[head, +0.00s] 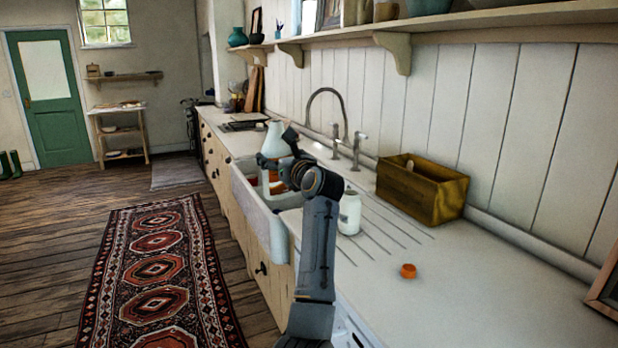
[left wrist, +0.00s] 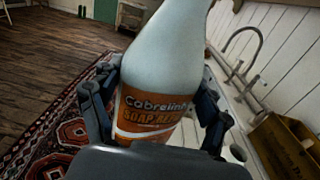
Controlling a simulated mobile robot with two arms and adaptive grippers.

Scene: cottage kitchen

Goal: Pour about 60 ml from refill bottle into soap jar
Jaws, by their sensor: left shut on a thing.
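The refill bottle (head: 275,140) is white with an orange label, which reads "Soap Refill" in part in the left wrist view (left wrist: 165,55). My left gripper (head: 284,165) is shut around the bottle and holds it raised over the sink area, close to upright. Its fingers press both sides of the label; the bottle's mouth is cut off in the wrist view. The soap jar (head: 350,213) is small and white and stands upright on the counter, to the right of the gripper and nearer to me. Whether anything is in it cannot be seen. My right gripper is not in view.
An orange cap (head: 408,271) lies on the white counter (head: 455,300). A wooden crate (head: 422,190) stands against the wall behind the draining grooves. The tap (head: 340,115) arches over the white sink (head: 262,212). The near counter is mostly clear.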

